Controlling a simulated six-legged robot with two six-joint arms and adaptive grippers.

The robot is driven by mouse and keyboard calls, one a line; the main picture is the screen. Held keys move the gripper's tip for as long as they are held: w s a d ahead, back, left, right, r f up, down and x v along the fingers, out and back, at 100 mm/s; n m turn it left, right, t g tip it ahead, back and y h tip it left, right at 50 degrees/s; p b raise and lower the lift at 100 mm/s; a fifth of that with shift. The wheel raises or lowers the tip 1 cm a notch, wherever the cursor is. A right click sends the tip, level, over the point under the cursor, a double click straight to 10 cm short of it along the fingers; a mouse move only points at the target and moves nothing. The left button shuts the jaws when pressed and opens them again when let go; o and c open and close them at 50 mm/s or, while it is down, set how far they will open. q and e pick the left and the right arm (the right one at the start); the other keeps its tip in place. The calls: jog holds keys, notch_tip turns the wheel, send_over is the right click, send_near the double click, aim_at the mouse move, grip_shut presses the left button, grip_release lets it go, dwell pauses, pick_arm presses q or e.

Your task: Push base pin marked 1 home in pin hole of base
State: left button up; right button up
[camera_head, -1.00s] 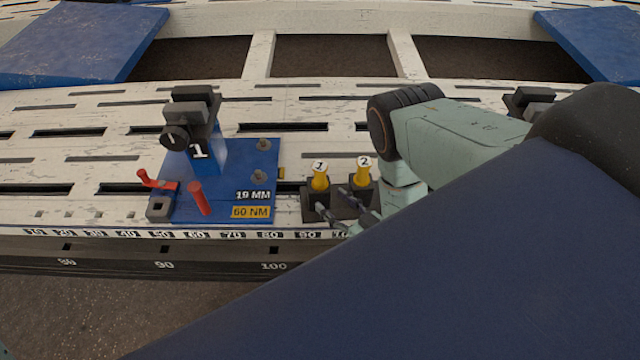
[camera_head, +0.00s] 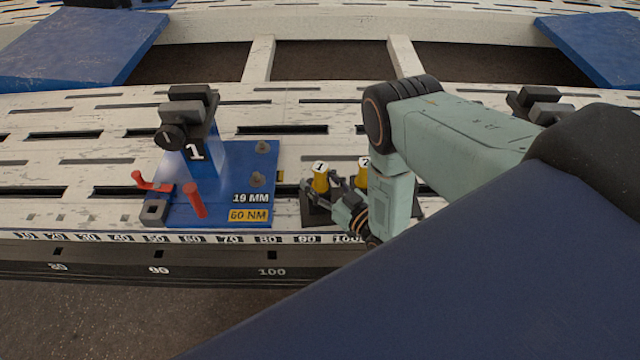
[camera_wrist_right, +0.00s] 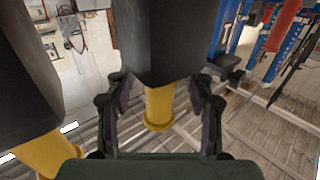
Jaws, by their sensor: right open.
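Base pin 1 (camera_head: 320,180) is yellow with a white cap marked 1 and stands upright in a dark holder (camera_head: 316,212). My right gripper (camera_head: 344,192) is at its right side. In the right wrist view the open fingers (camera_wrist_right: 160,118) straddle a yellow pin (camera_wrist_right: 158,108) rising from a dark block; its number is hidden there. I cannot tell whether the fingers touch it. The blue base (camera_head: 228,190) stands to the left, with a grey block with a square dark opening (camera_head: 154,211) at its front left corner. My left gripper is not in view.
A second yellow pin (camera_head: 361,174) stands just right, partly hidden by my right arm. Red handles (camera_head: 195,200) and grey knobs rise from the base. The slotted white bench is clear between base and holders. Its front edge has a scale (camera_head: 160,238).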

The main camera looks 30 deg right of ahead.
jog(key=shift+c, duration=0.4)
grip_shut()
